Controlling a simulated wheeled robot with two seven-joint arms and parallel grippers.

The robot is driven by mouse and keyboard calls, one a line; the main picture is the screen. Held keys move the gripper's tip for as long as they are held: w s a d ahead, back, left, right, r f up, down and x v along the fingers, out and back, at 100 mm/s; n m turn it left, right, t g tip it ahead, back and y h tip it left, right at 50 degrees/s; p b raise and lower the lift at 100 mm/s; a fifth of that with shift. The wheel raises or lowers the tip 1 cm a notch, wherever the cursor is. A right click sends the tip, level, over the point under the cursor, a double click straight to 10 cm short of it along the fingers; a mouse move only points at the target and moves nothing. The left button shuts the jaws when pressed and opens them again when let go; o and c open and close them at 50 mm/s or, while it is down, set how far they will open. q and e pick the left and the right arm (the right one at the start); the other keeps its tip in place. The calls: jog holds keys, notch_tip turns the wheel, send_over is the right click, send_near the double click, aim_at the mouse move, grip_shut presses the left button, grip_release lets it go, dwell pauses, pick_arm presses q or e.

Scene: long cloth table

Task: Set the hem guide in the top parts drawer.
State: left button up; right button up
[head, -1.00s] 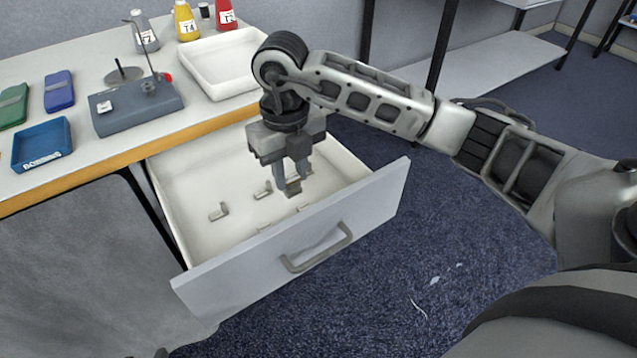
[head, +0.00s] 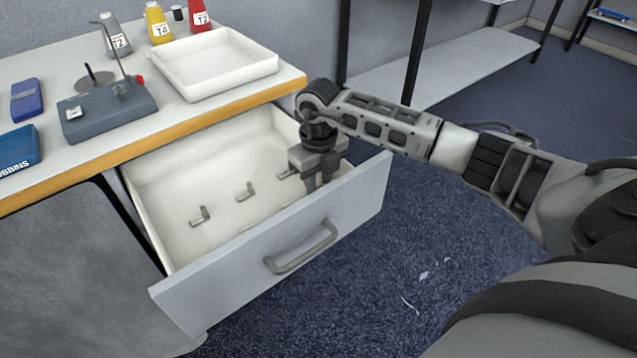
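The drawer (head: 170,295) is pulled out below the table, its white inside facing up. Small grey L-shaped metal pieces lie on its floor: one at the left (head: 200,216), one in the middle (head: 245,192) and one near my gripper (head: 286,173). I cannot tell which of them, if any, is the hem guide. My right gripper (head: 319,182) points down into the drawer's right end, close behind the front panel. The panel hides its fingertips, so whether it holds a piece does not show. My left gripper is out of view.
On the table are a white tray (head: 160,72), a grey device with a thin post (head: 108,112), labelled bottles (head: 157,24), a blue bin (head: 18,150) and a blue case (head: 26,100). The drawer's front panel and handle (head: 302,250) stick out over the carpet.

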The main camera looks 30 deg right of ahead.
aim_at(318, 187)
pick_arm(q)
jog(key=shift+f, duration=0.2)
pick_arm(e)
jog(key=shift+f, duration=0.2)
jog(key=o, duration=1)
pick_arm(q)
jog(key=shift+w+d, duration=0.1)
pick_arm(e)
jog(key=shift+r, duration=0.25)
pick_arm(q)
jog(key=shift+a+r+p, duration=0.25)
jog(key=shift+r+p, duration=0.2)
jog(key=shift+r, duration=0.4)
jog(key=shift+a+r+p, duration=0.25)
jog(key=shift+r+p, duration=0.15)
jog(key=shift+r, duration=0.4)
pick_arm(e)
notch_tip(318, 187, up, 12)
jog(key=shift+f, duration=0.15)
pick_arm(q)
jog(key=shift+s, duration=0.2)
